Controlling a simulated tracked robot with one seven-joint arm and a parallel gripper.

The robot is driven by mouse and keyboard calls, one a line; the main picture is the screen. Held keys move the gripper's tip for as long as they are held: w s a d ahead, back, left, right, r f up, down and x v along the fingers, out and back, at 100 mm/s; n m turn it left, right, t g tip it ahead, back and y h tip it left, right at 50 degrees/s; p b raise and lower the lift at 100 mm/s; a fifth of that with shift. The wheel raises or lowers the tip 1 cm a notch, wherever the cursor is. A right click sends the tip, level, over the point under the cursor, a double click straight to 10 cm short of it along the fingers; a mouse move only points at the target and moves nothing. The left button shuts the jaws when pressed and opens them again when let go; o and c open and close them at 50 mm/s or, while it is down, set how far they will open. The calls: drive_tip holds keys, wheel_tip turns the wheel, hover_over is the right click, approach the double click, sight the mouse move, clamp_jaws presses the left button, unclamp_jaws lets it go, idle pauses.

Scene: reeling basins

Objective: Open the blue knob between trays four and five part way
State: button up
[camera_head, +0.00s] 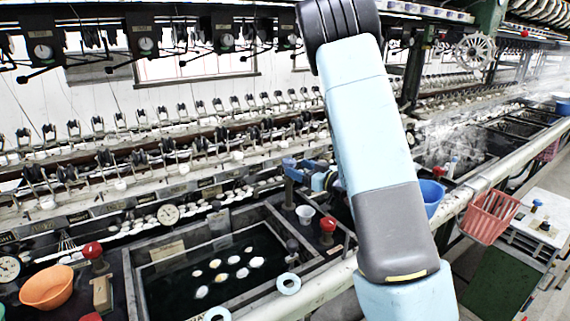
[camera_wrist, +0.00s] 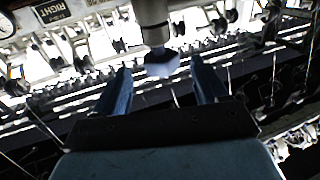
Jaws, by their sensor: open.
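In the wrist view a dark blue faceted knob (camera_wrist: 163,62) sits on the end of a pale grey cylinder (camera_wrist: 154,22). My gripper (camera_wrist: 159,68) is open, with one blue finger on each side of the knob and a visible gap to each. I cannot tell how far the knob reaches in depth between the fingers. In the head view my pale blue arm comes down across the middle and hides part of the bench. Small blue parts (camera_head: 320,181) show at its left edge, beyond the basin's back right corner; I cannot tell knob from fingers there.
A dark water basin (camera_head: 150,307) with several white cocoons lies left of my arm. Red knobs (camera_head: 93,250) (camera_head: 328,225) stand beside it. An orange bowl (camera_head: 47,288) is at left; a blue bowl (camera_head: 432,197) and a pink basket (camera_head: 489,216) are at right. Reeling machinery runs behind.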

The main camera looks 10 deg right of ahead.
sight(286, 162)
drive_tip(key=shift+x, duration=3.4)
drive_tip(key=shift+c, duration=0.3)
drive_tip(key=c, duration=0.9)
